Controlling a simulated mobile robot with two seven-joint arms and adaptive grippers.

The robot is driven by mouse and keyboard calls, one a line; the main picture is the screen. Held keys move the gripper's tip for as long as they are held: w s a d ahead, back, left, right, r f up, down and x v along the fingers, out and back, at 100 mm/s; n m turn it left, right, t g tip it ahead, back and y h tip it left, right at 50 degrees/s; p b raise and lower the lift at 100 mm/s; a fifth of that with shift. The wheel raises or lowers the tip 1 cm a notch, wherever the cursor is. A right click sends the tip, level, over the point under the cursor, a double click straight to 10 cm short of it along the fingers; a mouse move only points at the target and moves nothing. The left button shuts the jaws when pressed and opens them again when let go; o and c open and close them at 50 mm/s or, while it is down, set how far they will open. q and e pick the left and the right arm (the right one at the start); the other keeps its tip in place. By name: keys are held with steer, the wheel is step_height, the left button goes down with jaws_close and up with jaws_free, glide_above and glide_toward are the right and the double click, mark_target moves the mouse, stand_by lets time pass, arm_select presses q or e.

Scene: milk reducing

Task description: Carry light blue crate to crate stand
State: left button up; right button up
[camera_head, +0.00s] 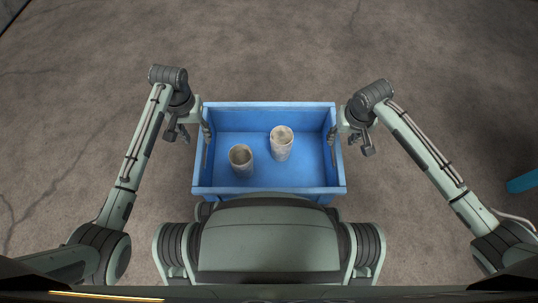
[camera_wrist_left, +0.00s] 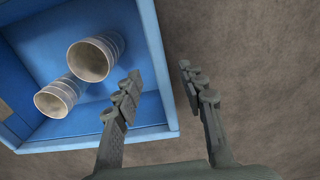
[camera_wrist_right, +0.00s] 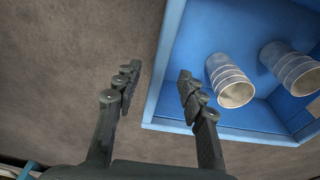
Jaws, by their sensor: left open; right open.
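The light blue crate (camera_head: 268,106) is in front of my body in the head view, with two pale cylindrical containers inside, one at the middle right (camera_head: 282,143) and one at the lower left (camera_head: 241,159). My left gripper (camera_head: 194,134) is open at the crate's left wall. In the left wrist view, one finger is over the crate's inside and the other is outside, with the wall (camera_wrist_left: 158,70) between them. My right gripper (camera_head: 347,139) is open at the right wall. In the right wrist view its fingers likewise lie either side of the wall (camera_wrist_right: 166,65). No crate stand is recognisable.
The floor (camera_head: 270,50) around the crate is bare, cracked concrete with free room ahead and to both sides. A blue object (camera_head: 522,182) is cut off at the right edge of the head view.

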mark_target(200, 143)
arm_select(q)
steer(key=shift+f, duration=2.65)
arm_select(e)
steer(key=shift+w+f, duration=0.25)
steer(key=shift+f, duration=1.05)
steer(key=shift+w+f, duration=0.2)
steer(key=shift+f, duration=1.1)
arm_select(q)
steer(key=shift+c, duration=0.4)
arm_select(e)
steer(key=shift+c, duration=0.4)
arm_select(q)
jaws_close()
arm_select(e)
jaws_close()
arm_select(q)
steer(key=shift+r, duration=0.1)
arm_select(e)
steer(key=shift+r, duration=0.1)
